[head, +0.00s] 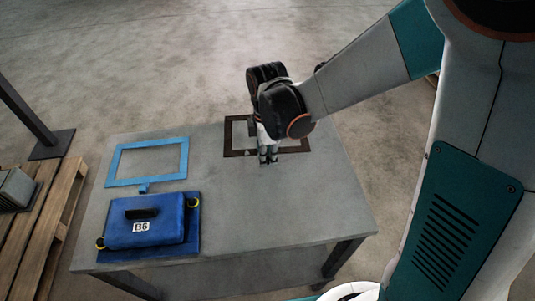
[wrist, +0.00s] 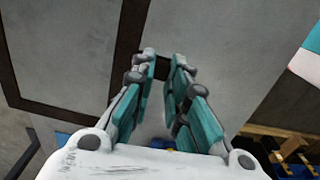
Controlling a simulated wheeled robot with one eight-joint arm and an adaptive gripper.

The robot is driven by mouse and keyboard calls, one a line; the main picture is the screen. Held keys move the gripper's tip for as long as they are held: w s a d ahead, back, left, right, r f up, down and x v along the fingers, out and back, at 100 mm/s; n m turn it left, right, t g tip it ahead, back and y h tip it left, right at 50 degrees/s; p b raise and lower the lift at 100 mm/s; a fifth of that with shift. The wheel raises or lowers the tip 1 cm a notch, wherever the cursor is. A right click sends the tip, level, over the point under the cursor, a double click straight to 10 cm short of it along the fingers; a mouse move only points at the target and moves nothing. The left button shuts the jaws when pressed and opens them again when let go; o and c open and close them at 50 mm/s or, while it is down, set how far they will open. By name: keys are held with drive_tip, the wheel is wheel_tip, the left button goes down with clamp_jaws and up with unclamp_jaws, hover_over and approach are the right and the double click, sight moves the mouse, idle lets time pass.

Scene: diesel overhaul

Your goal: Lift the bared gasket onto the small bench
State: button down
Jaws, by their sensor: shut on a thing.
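A dark brown, thin rectangular frame, the bared gasket (head: 240,153), appears flat at the back right of the grey table. I cannot tell whether it touches the top. My gripper (head: 268,161) points down at its near side and hides part of that side. In the wrist view, my gripper (wrist: 161,72) has its fingers close together with a small dark piece between the tips. It seems shut on the dark gasket (wrist: 128,50), whose bars run left and up from there. The grey table (head: 290,215) has a bare front right part.
A blue rectangular frame with a tab (head: 112,168) lies at the table's back left. A blue case labelled B6 (head: 160,222) sits in front of it. A wooden pallet (head: 62,205) stands on the floor at left, near a dark post (head: 25,112).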

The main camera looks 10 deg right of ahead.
sight(267, 176)
drive_tip(key=shift+f+b, duration=2.2)
drive_tip(key=shift+f, duration=1)
drive_tip(key=c, duration=1.5)
unclamp_jaws()
drive_tip(key=shift+r, duration=0.15)
wheel_tip(267, 176, up, 7)
drive_tip(key=shift+r, duration=0.1)
drive_tip(key=shift+s+d+r, duration=0.1)
drive_tip(key=shift+d+r, duration=0.05)
drive_tip(key=shift+r, duration=0.05)
drive_tip(key=s+d+r+m+t, duration=0.2)
drive_tip(key=s+d+r+m, duration=0.1)
drive_tip(key=m, duration=0.3)
drive_tip(key=s+d+r+m+t, duration=0.2)
drive_tip(key=s+d+r+m, duration=0.1)
drive_tip(key=s+d+m, duration=0.2)
drive_tip(key=s+d+r+m+t, duration=0.3)
drive_tip(key=s+d+r+m, duration=0.1)
drive_tip(key=m, duration=0.2)
drive_tip(key=shift+d+m, duration=0.2)
drive_tip(key=shift+m, duration=0.1)
